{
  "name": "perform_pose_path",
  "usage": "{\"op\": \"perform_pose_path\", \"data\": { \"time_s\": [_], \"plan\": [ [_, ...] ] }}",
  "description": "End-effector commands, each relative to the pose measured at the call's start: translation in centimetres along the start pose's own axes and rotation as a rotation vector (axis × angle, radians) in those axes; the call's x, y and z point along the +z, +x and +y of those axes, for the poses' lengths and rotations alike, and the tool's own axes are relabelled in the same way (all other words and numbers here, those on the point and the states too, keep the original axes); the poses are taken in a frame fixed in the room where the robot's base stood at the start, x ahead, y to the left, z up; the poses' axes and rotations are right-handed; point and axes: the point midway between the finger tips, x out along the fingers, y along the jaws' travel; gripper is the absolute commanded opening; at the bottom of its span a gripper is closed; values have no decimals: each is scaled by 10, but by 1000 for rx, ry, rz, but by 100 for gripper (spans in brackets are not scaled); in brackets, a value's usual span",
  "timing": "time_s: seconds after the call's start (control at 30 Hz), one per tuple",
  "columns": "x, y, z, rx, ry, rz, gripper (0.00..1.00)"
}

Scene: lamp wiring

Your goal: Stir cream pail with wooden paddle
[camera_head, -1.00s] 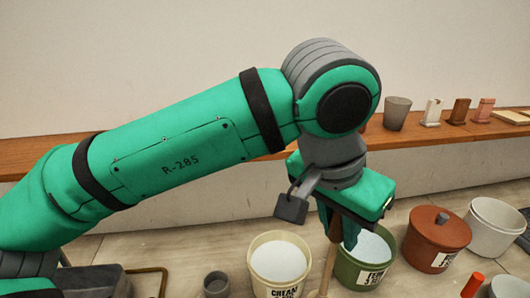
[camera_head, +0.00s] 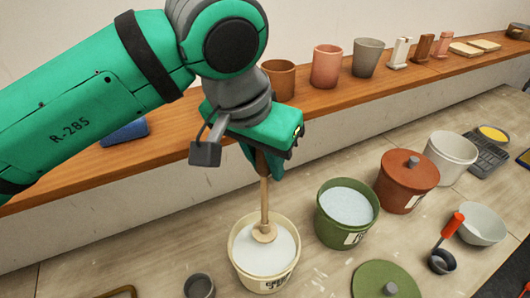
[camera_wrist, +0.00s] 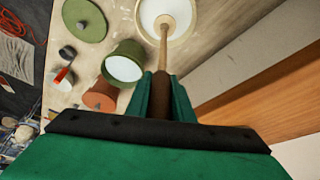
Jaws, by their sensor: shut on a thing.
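The cream pail (camera_head: 237,272) stands on the table at the lower middle of the head view, filled with white liquid. My gripper (camera_head: 264,165) is above it, shut on the dark handle of the wooden paddle (camera_head: 264,200). The paddle hangs nearly upright with its round lower end at the liquid's surface inside the pail; how deep it sits I cannot tell. In the wrist view, my gripper (camera_wrist: 160,97) is around the handle, the paddle (camera_wrist: 164,45) runs away from me, and the cream pail (camera_wrist: 178,38) is at the top.
A green pail (camera_head: 345,235) with pale contents stands close to the right. Beyond it are a lidded red-brown pail (camera_head: 408,190) and a white pail (camera_head: 450,165). A green lid (camera_head: 385,280) lies in front, and a small grey cup (camera_head: 199,287) is left. A wooden shelf (camera_head: 220,175) runs behind.

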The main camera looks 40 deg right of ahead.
Motion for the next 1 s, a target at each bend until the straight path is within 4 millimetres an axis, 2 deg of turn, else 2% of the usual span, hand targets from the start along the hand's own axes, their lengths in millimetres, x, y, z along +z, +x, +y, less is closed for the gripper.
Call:
{"op": "perform_pose_path", "data": {
  "time_s": [1.0],
  "plan": [
    [41, 115, 1, 4, 3, -1, 0]
  ]
}}
